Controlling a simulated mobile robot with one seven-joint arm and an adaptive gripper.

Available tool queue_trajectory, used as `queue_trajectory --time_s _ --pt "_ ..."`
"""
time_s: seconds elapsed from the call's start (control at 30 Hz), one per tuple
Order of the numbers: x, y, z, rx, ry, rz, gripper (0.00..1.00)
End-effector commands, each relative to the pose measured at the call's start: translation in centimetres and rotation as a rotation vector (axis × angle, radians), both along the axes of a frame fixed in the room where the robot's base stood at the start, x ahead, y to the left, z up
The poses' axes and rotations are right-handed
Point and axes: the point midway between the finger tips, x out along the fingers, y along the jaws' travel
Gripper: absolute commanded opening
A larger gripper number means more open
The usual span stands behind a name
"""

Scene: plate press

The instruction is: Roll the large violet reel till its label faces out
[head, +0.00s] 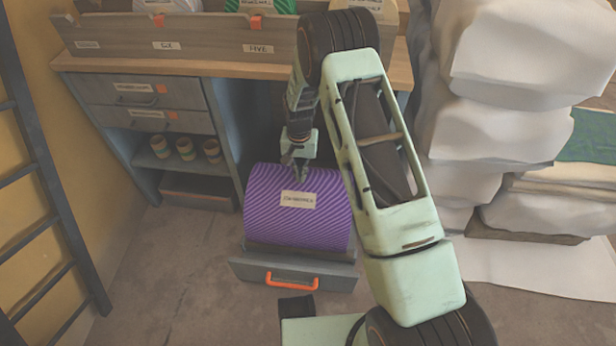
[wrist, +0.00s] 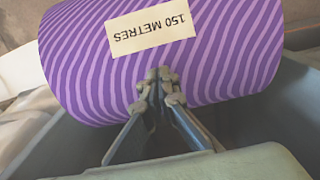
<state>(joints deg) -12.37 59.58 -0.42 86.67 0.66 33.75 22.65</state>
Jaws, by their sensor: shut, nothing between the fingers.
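The large violet reel (head: 290,222), striped in two purples, lies on its side in a low pull-out drawer (head: 262,270) with an orange handle. Its pale label (head: 298,199) shows on the upper front in the head view. In the wrist view the reel (wrist: 85,60) fills the top, and its label (wrist: 152,27) reads "150 METRES" upside down. My gripper (head: 299,172) is at the reel's top rear side, behind the label. In the wrist view my gripper (wrist: 158,80) is shut and empty, its tips at or very near the reel just below the label. Contact is unclear.
A grey workbench with a wooden top (head: 233,69) stands behind, with small drawers and several cups (head: 186,149) at left. A dark ladder (head: 50,190) leans at far left. Tall white stacks (head: 510,110) stand at right. The floor (head: 170,270) left of the drawer is clear.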

Motion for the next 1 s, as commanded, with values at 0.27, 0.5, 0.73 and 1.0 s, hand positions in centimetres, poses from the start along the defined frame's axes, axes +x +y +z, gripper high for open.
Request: queue_trajectory --time_s 0.27,0.5,0.73,1.0 --pt "0.0 0.0 -1.0 0.000 0.000 0.000 0.00" --pt "0.0 0.0 -1.7 0.000 0.000 0.000 0.00" --pt "0.0 0.0 -1.9 0.000 0.000 0.000 0.00" --pt "-0.8 0.2 -1.9 0.000 0.001 0.001 0.00"
